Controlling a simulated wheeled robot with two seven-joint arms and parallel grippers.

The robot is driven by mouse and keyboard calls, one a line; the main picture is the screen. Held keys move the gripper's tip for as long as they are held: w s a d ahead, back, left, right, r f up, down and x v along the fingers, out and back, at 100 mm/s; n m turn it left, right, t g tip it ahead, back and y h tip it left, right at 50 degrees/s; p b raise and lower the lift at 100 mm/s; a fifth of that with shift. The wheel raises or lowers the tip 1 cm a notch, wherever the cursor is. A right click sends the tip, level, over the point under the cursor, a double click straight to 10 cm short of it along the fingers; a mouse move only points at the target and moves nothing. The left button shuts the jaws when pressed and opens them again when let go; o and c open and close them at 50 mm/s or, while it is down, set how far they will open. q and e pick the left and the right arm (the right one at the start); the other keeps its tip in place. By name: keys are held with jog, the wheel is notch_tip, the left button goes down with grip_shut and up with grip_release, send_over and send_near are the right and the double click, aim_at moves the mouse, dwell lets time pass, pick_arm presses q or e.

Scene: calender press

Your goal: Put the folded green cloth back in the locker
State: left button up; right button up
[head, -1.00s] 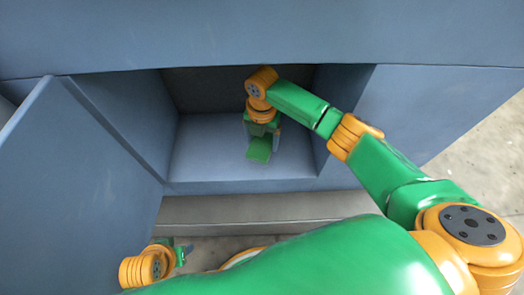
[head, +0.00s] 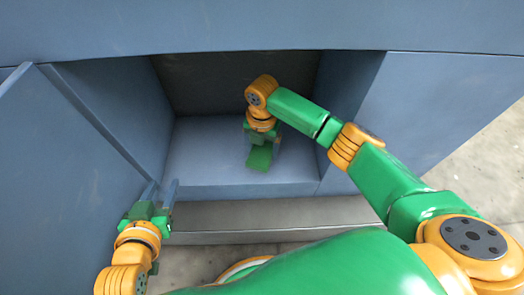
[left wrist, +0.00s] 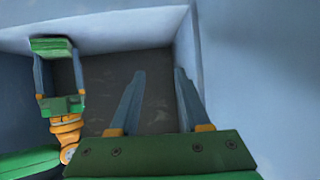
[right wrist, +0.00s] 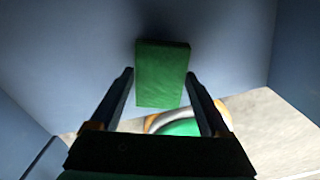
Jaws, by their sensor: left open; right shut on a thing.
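The folded green cloth (head: 260,157) is a small flat green block inside the open blue-grey locker (head: 200,191), over its floor. In the right wrist view the cloth (right wrist: 162,73) lies between the fingertips. My right gripper (head: 262,150) reaches into the locker and is shut on the cloth. The left wrist view also shows the cloth (left wrist: 52,46) between the right fingers. I cannot tell whether the cloth touches the floor. My left gripper (head: 161,189) is open and empty at the locker's left front edge; its fingers also show in the left wrist view (left wrist: 158,78).
An open door panel (head: 60,170) stands at the left, close to my left gripper. The locker's right side wall (head: 347,115) is beside my right forearm. A grey ledge (head: 270,214) runs below the opening. Locker floor around the cloth is clear.

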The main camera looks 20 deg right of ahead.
pick_arm(q)
jog(key=r+t, duration=0.1)
jog(key=w+r+t, duration=0.1)
jog(key=r, duration=0.1)
jog(key=w+d+r+t, duration=0.1)
jog(key=r, duration=0.1)
jog(key=shift+w+h, duration=0.1)
jog(key=shift+h, duration=0.3)
pick_arm(e)
jog(key=shift+f, duration=0.35)
pick_arm(q)
jog(key=shift+b, duration=0.3)
pick_arm(e)
jog(key=shift+f, duration=0.1)
jog(key=o, duration=1.2)
jog(key=shift+c, duration=0.2)
pick_arm(q)
jog(key=shift+r, duration=0.2)
